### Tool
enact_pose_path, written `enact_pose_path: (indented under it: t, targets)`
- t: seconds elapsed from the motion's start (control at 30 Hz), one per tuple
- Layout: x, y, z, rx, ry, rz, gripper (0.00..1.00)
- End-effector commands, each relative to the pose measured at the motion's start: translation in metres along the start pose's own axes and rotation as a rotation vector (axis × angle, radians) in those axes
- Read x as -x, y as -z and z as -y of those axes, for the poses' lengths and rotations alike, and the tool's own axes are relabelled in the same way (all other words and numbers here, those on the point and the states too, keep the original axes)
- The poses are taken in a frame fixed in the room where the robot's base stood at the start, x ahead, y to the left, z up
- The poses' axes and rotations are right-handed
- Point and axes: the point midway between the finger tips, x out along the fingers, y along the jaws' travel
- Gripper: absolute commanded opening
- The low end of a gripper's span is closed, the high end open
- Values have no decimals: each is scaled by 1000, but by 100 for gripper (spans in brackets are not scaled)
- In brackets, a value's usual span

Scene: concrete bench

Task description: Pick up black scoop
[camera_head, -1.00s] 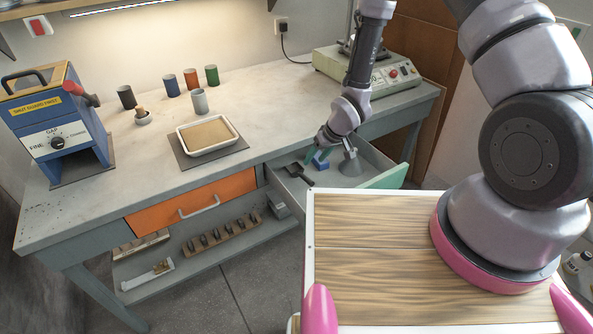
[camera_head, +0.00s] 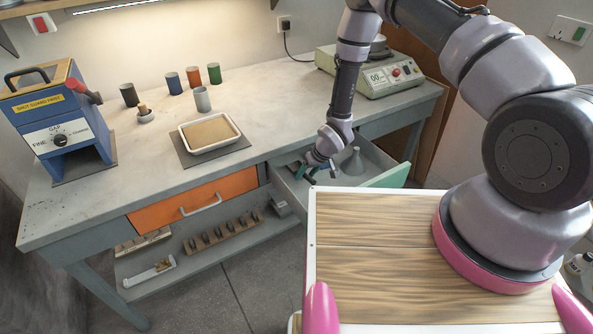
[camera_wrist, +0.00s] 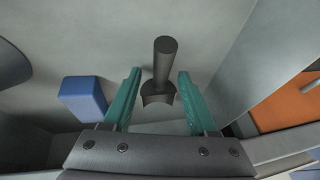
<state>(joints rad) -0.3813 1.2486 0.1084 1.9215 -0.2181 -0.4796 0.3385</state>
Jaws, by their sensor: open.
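The black scoop (camera_wrist: 163,72) lies in the open drawer (camera_head: 286,179). In the wrist view its handle points away from me and its wider end sits between my fingers. My gripper (camera_wrist: 156,95) is open, with one green finger on each side of the scoop and a gap on both sides. In the head view my gripper (camera_head: 310,172) is low over the left part of the drawer and hides most of the scoop.
A blue block (camera_wrist: 83,98) lies just left of my fingers in the wrist view. A grey funnel (camera_head: 353,163) stands in the drawer to the right. The drawer walls are close around. An orange drawer front (camera_head: 195,200) is to the left.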

Motion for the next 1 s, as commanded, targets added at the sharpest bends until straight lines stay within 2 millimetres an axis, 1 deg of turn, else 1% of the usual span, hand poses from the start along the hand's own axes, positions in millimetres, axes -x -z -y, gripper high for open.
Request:
enact_pose_path:
  t: [0.17,0.27,0.3,0.33,0.67,0.87,1.0]
  targets:
    - [0,0,0,0,0,0,58]
    - [0,0,0,-1,0,0,24]
    - [0,0,0,-1,0,0,9]
    - [0,0,0,-1,0,0,0]
    - [1,0,0,-1,0,0,0]
    - [11,5,2,-3,0,0,0]
    - [20,-12,-6,-4,-1,3,0]
